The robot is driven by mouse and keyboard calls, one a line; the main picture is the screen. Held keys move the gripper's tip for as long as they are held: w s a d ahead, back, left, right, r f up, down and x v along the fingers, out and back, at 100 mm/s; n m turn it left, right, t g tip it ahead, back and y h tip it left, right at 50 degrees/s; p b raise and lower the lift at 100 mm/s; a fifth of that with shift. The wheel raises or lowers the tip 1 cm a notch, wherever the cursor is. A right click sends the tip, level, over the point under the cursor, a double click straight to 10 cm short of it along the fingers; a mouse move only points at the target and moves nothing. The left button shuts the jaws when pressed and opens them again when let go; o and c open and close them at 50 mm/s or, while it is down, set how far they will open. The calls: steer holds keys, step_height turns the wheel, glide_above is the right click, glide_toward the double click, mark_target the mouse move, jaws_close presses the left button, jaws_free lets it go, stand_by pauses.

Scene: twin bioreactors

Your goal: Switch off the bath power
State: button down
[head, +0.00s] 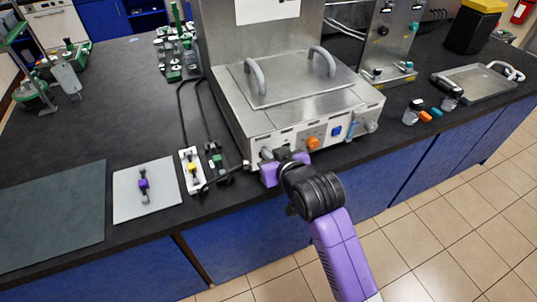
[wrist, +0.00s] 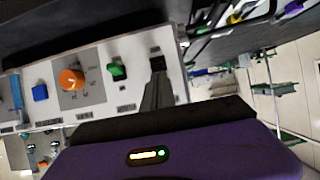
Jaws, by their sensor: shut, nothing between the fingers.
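The steel bath (head: 300,100) with a two-handled lid stands on the dark bench. The wrist view also shows a green switch (wrist: 117,71) and a small black fitting (wrist: 157,63) near the panel's end. Which one is the power switch is not readable. My gripper (head: 268,154) is at the panel's left end in the head view. Its shut, empty fingers (wrist: 158,80) point at the black fitting; contact is unclear.
Two power strips (head: 191,171) with cables lie left of the bath. A grey mat (head: 125,205) holds a small purple-and-black item (head: 143,184). Small bottles (head: 412,112) and a steel tray (head: 460,90) lie to the right. The tiled floor before the bench is clear.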

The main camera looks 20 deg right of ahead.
steer(key=shift+s+f+t+b, duration=0.15)
steer(key=shift+f+t+b, duration=0.25)
steer(key=shift+b, duration=0.6)
steer(key=t+b, duration=0.1)
steer(key=b, duration=0.3)
steer(key=f+t+b, duration=0.1)
steer(key=t+b, duration=0.1)
steer(key=b, duration=0.1)
steer(key=shift+s+t+b, duration=0.3)
steer(key=shift+s+b, duration=0.1)
steer(key=shift+s, duration=0.1)
